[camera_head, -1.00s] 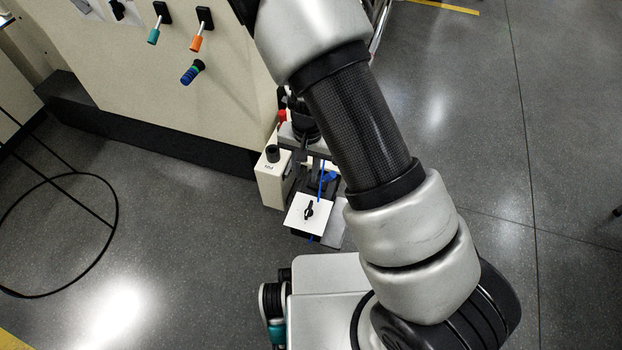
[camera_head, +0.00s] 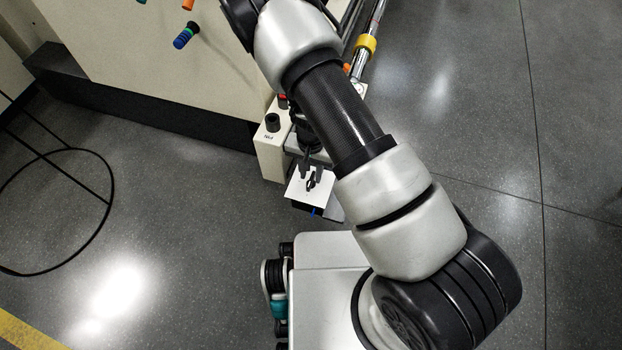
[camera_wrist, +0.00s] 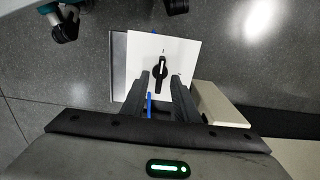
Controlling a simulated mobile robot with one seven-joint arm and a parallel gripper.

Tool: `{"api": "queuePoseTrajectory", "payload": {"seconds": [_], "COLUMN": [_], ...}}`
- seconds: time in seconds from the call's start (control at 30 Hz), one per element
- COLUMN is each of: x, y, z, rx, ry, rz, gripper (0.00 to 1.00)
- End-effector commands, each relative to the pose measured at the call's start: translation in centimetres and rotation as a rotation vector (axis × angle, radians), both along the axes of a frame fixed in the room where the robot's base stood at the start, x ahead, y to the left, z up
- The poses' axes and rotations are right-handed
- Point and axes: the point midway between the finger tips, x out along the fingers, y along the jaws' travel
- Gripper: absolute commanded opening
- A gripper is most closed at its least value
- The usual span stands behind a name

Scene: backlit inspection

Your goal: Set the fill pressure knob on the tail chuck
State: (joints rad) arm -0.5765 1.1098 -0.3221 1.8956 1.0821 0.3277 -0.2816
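A black knob with a pointer-like bar sits on a square white plate (camera_head: 296,192) in the head view. In the wrist view the knob (camera_wrist: 161,68) stands near the middle of the white plate (camera_wrist: 184,50), with a small dark mark above it. My gripper (camera_wrist: 161,84) is open. Its two black fingers lie left and right of the knob's lower part, apart from each other; I cannot tell whether they touch it. In the head view my gripper (camera_head: 311,174) hangs over the plate and partly hides the knob.
A beige box (camera_head: 272,152) with a black cap stands left of the plate. A black hoop stand (camera_head: 110,195) is at left. A yellow-banded rail (camera_head: 365,45) is at right. Open grey floor surrounds these.

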Motion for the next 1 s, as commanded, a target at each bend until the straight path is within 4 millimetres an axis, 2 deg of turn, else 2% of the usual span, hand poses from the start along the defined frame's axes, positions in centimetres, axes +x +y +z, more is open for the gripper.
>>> {"api": "queuePoseTrajectory", "payload": {"seconds": [0.03, 0.2, 0.5, 0.53, 0.7, 1.0], "x": [0.0, 0.1, 0.1, 0.1, 0.1, 0.1], "y": [0.0, 0.0, 0.0, 0.0, 0.0, 0.0], "z": [-0.9, -2.1, -2.2, -2.2, -2.2, -2.2], "rx": [0.000, 0.000, 0.000, 0.000, 0.000, 0.000], "ry": [0.000, -0.001, -0.001, -0.001, -0.001, -0.001], "rz": [0.000, -0.001, 0.000, 0.000, 0.000, -0.017], "gripper": [0.27, 0.27, 0.27, 0.26, 0.00, 0.00]}}
